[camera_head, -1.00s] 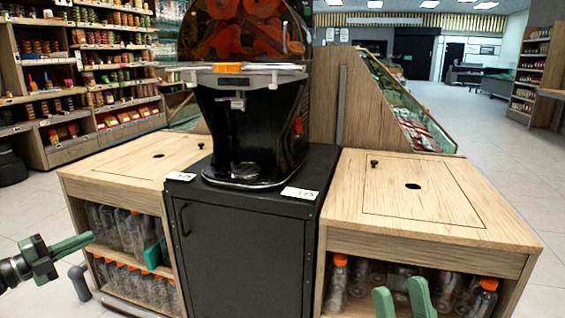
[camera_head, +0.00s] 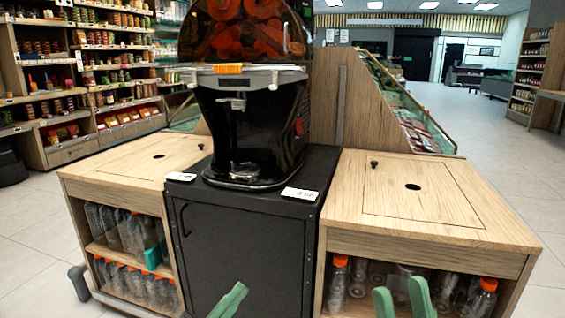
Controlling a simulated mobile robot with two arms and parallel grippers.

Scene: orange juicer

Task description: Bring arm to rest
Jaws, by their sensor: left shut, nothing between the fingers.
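My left gripper (camera_head: 240,286) is low in the middle of the head view, in front of the black cabinet (camera_head: 240,235). Its green fingers are together with nothing between them. My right gripper (camera_head: 401,291) is at the bottom edge, in front of the right wooden counter's bottle shelf. Its two green fingers stand apart with nothing seen between them. The rest of both arms is out of view.
The black orange juicer (camera_head: 248,125) stands on the black cabinet. Wooden counters stand left (camera_head: 120,163) and right (camera_head: 400,195), with bottles (camera_head: 335,285) on shelves below. The counter tops are clear. Open floor lies at the right.

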